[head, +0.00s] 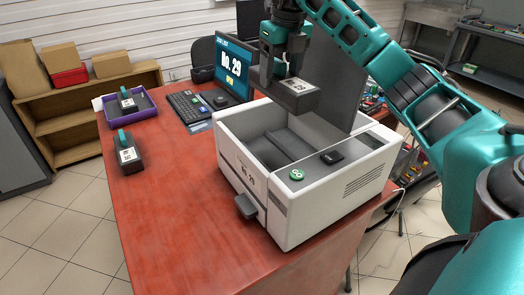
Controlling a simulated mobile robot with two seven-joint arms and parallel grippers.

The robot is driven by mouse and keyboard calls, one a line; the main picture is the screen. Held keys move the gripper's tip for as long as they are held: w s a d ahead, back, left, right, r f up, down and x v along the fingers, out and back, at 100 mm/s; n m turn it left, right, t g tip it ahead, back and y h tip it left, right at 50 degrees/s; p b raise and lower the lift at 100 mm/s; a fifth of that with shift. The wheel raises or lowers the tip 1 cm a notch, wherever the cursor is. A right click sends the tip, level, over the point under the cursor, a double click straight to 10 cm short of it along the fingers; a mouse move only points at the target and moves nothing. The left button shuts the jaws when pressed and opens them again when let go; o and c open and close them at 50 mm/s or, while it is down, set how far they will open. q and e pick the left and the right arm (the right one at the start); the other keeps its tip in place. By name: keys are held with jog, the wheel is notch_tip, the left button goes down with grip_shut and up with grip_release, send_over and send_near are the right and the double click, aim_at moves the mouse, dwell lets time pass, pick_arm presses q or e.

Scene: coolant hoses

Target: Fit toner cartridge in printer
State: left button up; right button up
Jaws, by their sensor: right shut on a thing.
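The white printer (318,188) stands on the red desk with its top open. Its dark inner bay (270,152) faces up and looks empty where I can see it. A dark grey lid (340,82) stands raised at the back. My right gripper (288,72) is shut on a dark toner cartridge (297,100) with a white label, and holds it above the back of the bay, clear of the printer. The label's number is too small to read surely. The printer front and the monitor (234,68) both read No. 29. My left gripper is out of view.
Another cartridge with a green handle (128,158) stands on the desk (165,215) at the left. A similar one (127,100) sits in a purple tray (146,113). A keyboard (187,106) lies behind. The desk's front left is clear.

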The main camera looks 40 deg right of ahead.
jog(key=shift+w+f, duration=0.1)
jog(key=shift+w, duration=0.15)
notch_tip(320, 180, down, 19)
jog(key=shift+f+b, duration=0.1)
jog(key=shift+b, duration=0.6)
jog(key=shift+f, duration=0.2)
jog(key=shift+f, duration=0.15)
jog(key=o, duration=1.6)
jog(key=shift+c, duration=0.2)
